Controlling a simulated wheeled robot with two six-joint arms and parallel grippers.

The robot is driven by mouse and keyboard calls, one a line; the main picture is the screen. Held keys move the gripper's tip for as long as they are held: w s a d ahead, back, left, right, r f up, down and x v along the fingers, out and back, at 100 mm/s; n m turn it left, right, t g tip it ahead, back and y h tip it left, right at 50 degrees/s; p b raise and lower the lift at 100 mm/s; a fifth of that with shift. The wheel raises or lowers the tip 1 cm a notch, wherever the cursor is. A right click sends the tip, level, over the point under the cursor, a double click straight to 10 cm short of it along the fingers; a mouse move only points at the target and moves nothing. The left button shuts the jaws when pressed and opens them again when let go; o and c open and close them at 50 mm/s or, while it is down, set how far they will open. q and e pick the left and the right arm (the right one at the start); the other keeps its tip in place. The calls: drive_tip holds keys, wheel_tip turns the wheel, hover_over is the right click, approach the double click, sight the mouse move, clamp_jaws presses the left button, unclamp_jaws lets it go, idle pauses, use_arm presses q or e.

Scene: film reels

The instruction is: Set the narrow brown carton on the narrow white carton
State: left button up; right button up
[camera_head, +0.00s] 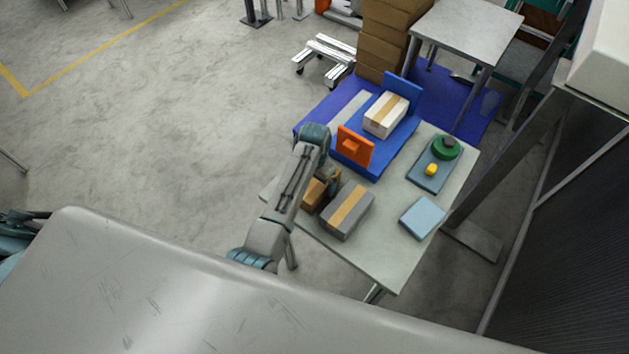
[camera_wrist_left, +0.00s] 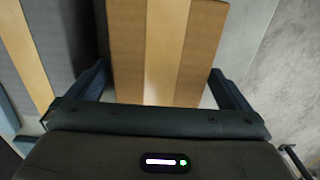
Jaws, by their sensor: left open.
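The narrow brown carton (camera_head: 313,193) lies on the table beside a grey carton, partly hidden by my left arm in the head view. In the left wrist view the brown carton (camera_wrist_left: 166,50), with a tan tape stripe, lies between the fingers of my left gripper (camera_wrist_left: 163,85). The fingers are open on either side of it. In the head view my left gripper (camera_head: 331,182) is just above the brown carton. The narrow white carton (camera_head: 386,115) with a tan stripe lies on a blue stand farther back. My right gripper is not in view.
The grey carton (camera_head: 347,210) is close beside the brown one and also shows in the left wrist view (camera_wrist_left: 50,45). An orange block (camera_head: 355,147) stands at the blue stand's (camera_head: 399,138) near end. A tray (camera_head: 431,177) and a light-blue box (camera_head: 422,218) are at right.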

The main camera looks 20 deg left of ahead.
use_arm(q)
drive_tip(key=shift+f, duration=0.4)
drive_tip(key=shift+w, duration=0.1)
drive_tip(key=shift+c, duration=0.4)
drive_tip(key=c, duration=1.1)
drive_tip(key=shift+r, duration=0.15)
drive_tip(key=shift+c, duration=0.4)
